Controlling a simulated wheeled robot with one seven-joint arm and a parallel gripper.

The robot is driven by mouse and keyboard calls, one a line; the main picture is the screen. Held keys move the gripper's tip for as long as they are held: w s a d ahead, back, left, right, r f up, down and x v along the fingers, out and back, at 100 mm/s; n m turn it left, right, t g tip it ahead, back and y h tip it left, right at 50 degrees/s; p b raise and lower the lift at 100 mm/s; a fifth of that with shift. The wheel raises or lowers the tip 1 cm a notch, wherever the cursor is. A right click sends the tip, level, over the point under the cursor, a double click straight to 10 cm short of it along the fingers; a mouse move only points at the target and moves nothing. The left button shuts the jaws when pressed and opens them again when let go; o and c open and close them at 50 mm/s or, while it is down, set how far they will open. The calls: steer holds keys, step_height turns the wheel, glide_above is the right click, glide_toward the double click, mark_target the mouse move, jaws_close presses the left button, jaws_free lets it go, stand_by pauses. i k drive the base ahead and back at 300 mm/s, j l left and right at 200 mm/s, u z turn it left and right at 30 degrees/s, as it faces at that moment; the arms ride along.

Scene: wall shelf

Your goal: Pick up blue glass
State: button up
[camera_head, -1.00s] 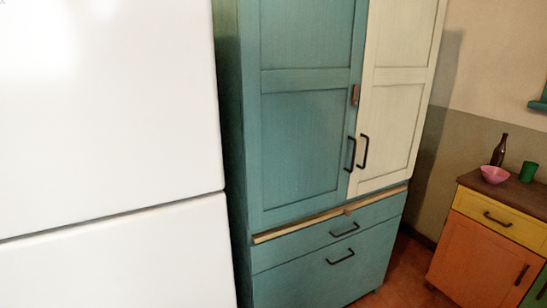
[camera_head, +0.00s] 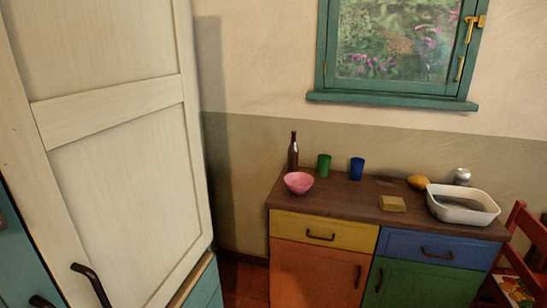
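The blue glass (camera_head: 356,168) stands upright on the brown top of a low cabinet (camera_head: 340,193), towards its back edge. A green glass (camera_head: 323,165) stands a little to its left, apart from it. My gripper does not show in the head camera view.
A brown bottle (camera_head: 293,153) and a pink bowl (camera_head: 298,183) stand left of the glasses. A yellowish block (camera_head: 392,204), an orange-yellow fruit (camera_head: 418,182), a silver can (camera_head: 462,176) and a white basin (camera_head: 462,205) are to the right. A tall cupboard (camera_head: 120,140) fills the left; a red chair (camera_head: 520,250) stands right.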

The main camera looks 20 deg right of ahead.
mark_target(357, 165)
steer(key=i+l+z, duration=0.1)
steer(key=i+z, duration=0.25)
steer(key=i+l+z, duration=0.1)
steer(key=z, duration=0.25)
steer(key=i+j+z, duration=0.1)
steer(key=i+z, duration=0.25)
steer(key=i+l+u, duration=0.1)
steer(key=i, duration=0.35)
steer(key=i+l+u, duration=0.1)
steer(key=i, duration=0.3)
steer(key=i+l+u, duration=0.1)
steer(key=i+l, duration=0.25)
steer(key=i, duration=0.1)
